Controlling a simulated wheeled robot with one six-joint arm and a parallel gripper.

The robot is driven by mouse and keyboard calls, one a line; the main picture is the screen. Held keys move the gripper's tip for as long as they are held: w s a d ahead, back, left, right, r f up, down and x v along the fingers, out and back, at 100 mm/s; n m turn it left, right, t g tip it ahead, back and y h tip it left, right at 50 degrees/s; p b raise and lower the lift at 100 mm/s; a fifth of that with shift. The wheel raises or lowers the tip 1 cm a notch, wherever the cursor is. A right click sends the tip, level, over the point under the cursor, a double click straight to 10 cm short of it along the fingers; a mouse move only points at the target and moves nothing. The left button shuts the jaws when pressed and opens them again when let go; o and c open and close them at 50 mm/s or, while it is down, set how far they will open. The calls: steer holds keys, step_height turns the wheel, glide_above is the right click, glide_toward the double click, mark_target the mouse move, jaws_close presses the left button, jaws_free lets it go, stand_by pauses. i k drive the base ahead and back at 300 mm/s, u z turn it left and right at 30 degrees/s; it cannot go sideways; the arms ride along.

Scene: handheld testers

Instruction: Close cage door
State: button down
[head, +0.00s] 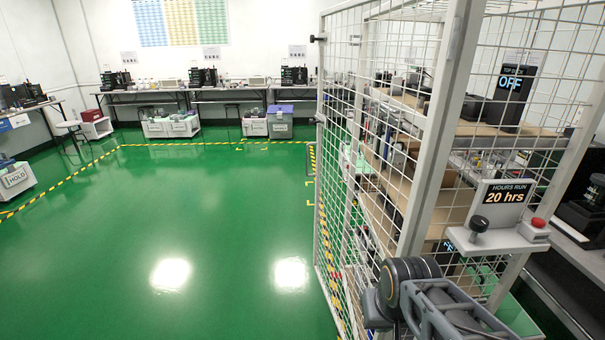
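The cage door (345,165) appears to be the white wire-mesh panel right of centre. It reaches from the top of the view to near the floor. Small dark fittings sit on its left edge. Its mesh overlaps the cage behind it, so I cannot tell exactly how far open it stands. A thick white upright (437,130) stands at its right side, with a small metal fitting near the top. Part of my dark grey arm shows at the bottom, in front of the mesh. My gripper's fingers are not in view.
Inside the cage, shelves (470,128) hold testers and small parts. A panel reading "20 hrs" (505,195), with a black knob and red button, juts out close to my arm. Open green floor (190,220) lies left. Benches (230,95) and bins line the far wall.

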mark_target(456, 9)
steer(key=k, duration=0.5)
steer(key=u, duration=0.85)
steer(key=i, duration=2.25)
steer(key=z, duration=0.6)
